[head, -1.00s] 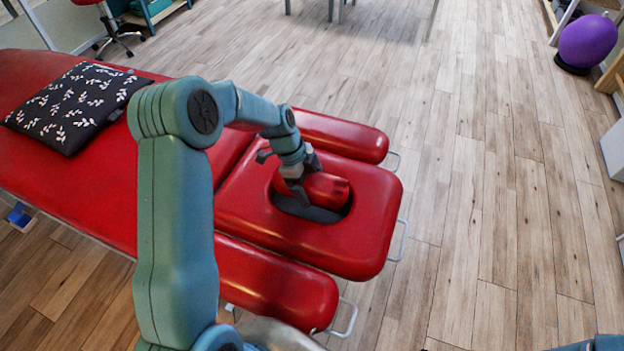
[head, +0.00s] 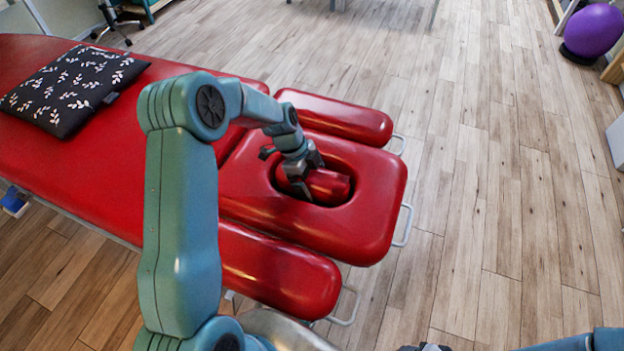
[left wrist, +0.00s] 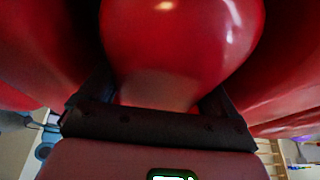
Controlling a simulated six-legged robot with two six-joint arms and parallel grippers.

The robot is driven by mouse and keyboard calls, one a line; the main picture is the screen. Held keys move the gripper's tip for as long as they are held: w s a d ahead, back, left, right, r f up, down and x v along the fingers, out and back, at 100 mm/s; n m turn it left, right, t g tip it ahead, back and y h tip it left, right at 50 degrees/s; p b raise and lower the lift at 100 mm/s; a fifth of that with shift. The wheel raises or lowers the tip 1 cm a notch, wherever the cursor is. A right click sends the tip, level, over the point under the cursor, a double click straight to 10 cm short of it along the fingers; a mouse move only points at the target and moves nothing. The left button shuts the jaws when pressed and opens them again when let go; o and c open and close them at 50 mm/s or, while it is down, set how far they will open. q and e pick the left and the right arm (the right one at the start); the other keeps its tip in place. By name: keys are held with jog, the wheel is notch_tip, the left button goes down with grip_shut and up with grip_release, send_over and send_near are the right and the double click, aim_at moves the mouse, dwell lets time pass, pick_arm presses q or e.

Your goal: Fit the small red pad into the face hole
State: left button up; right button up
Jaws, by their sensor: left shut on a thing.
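The small red pad (head: 328,186) is in my left gripper (head: 300,180), which is shut on it. The pad is down in the oval face hole (head: 318,204) of the red headrest (head: 375,200); dark gaps show around part of it. Whether it is fully seated is hard to tell. In the left wrist view the pad (left wrist: 180,50) fills the middle, between the dark jaws of my left gripper (left wrist: 155,105). At the bottom edge of the head view a small dark part may belong to my right arm; its jaws cannot be made out.
Red armrests (head: 340,117) (head: 275,272) flank the headrest. A black pillow (head: 70,88) with a white leaf pattern lies on the red table (head: 100,175). A purple ball (head: 593,30) stands far right. The wooden floor (head: 490,190) right of the table is clear.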

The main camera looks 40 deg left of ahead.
pick_arm(q)
jog(key=o, duration=0.8)
jog(key=v, duration=1.6)
jog(key=shift+a+r+p, duration=0.15)
jog(key=shift+p, duration=0.2)
jog(key=shift+s, duration=0.1)
